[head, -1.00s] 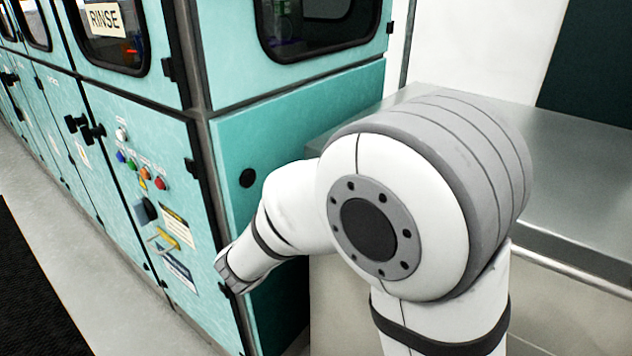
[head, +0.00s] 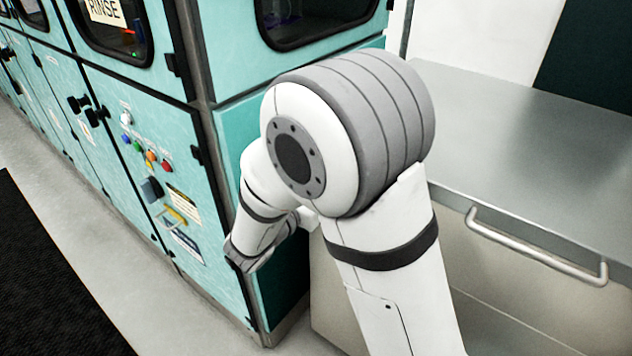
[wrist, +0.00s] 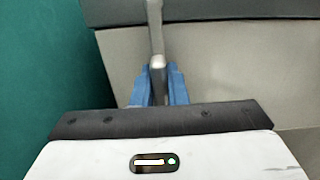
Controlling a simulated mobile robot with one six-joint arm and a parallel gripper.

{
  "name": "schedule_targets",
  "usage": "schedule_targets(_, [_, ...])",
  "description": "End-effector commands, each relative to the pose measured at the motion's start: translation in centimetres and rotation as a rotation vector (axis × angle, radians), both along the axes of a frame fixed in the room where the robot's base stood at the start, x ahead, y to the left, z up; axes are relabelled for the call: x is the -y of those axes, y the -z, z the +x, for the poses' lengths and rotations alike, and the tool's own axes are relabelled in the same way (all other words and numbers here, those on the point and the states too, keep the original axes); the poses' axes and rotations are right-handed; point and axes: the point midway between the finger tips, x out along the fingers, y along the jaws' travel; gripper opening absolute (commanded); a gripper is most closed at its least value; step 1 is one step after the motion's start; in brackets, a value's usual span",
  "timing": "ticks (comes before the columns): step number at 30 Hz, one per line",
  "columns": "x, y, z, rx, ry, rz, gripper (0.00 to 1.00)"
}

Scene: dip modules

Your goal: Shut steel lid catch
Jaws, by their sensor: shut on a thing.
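In the wrist view, the two blue fingers of my gripper (wrist: 158,78) are shut on the rounded lower end of a slim grey metal bar (wrist: 155,30). The bar runs up from the fingers, across a dark grey band and the pale panel below it. It may be the steel lid catch; its upper end is out of view. In the head view, my fingers and the bar are hidden behind my arm, near the corner between the teal cabinet and the steel bench. The steel top (head: 500,140) looks flat.
The teal cabinet (head: 228,125) stands close on the left, with coloured buttons (head: 151,157) on its front. A teal wall (wrist: 40,90) borders the wrist view's left side. A bar handle (head: 535,250) juts from the bench's pale front. A black mat (head: 50,280) lies on the floor.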

Motion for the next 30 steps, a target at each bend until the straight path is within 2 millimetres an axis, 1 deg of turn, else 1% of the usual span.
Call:
schedule_targets(1, [-0.1,-0.6,0.2,0.014,-0.002,0.0,0.0])
schedule_targets(5, [-0.1,-0.6,0.2,0.014,-0.003,0.0,0.0])
schedule_targets(6, [-0.1,-0.6,0.2,0.014,-0.003,0.0,0.15])
schedule_targets(13, [-0.1,-0.3,0.1,0.007,-0.002,-0.001,0.34])
schedule_targets(20, [-0.1,-0.2,0.0,0.004,-0.002,0.0,0.35])
schedule_targets(23, [-0.4,-0.1,-0.4,0.003,-0.003,0.0,0.35])
schedule_targets(26, [-1.3,-0.2,-1.3,0.003,-0.006,-0.001,0.35])
schedule_targets(30, [-2.8,-0.2,-3.1,0.004,-0.007,0.0,0.35])
